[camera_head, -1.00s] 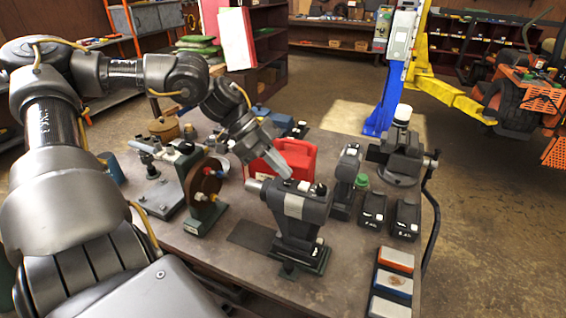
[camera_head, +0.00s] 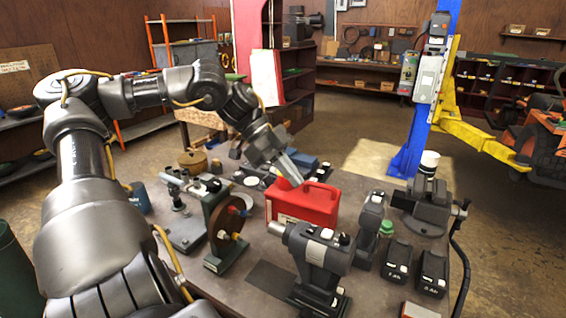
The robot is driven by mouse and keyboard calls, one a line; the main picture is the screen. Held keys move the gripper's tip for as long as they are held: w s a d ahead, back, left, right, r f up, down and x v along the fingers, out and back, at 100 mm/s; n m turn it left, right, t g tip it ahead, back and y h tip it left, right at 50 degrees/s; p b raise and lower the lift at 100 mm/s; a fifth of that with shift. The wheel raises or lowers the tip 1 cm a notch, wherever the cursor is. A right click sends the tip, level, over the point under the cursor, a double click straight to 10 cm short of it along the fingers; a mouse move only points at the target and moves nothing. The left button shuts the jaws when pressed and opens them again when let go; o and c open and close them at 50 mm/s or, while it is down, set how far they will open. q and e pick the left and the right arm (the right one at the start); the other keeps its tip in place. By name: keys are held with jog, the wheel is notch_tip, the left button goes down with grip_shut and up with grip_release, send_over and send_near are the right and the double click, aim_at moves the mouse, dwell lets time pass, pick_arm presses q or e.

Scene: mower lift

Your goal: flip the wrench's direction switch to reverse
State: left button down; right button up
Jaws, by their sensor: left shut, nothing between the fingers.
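A grey and black power wrench (camera_head: 312,252) stands upright on its battery on the workbench, its nose pointing left. Small black and white parts show on its top, but I cannot tell which is the direction switch or how it is set. My left gripper (camera_head: 291,170) is shut and empty. In the picture its tip lies over the red can (camera_head: 305,204), behind and above the wrench, apart from it. My right gripper is not in view.
A second cordless tool (camera_head: 369,230) stands right of the wrench, near two black batteries (camera_head: 398,258) and a vise (camera_head: 426,210). A grinding wheel stand (camera_head: 227,226) is on the left. A dark flat patch (camera_head: 268,282) of bench is bare left of the wrench.

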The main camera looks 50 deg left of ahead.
pick_arm(q)
jog(key=shift+w+b+v, duration=0.15)
jog(key=shift+b+v, duration=0.1)
jog(key=shift+v, duration=0.8)
jog(key=shift+w+b+v, duration=0.15)
jog(key=shift+b+v, duration=0.1)
jog(key=shift+v, duration=0.75)
jog(key=shift+a, duration=0.15)
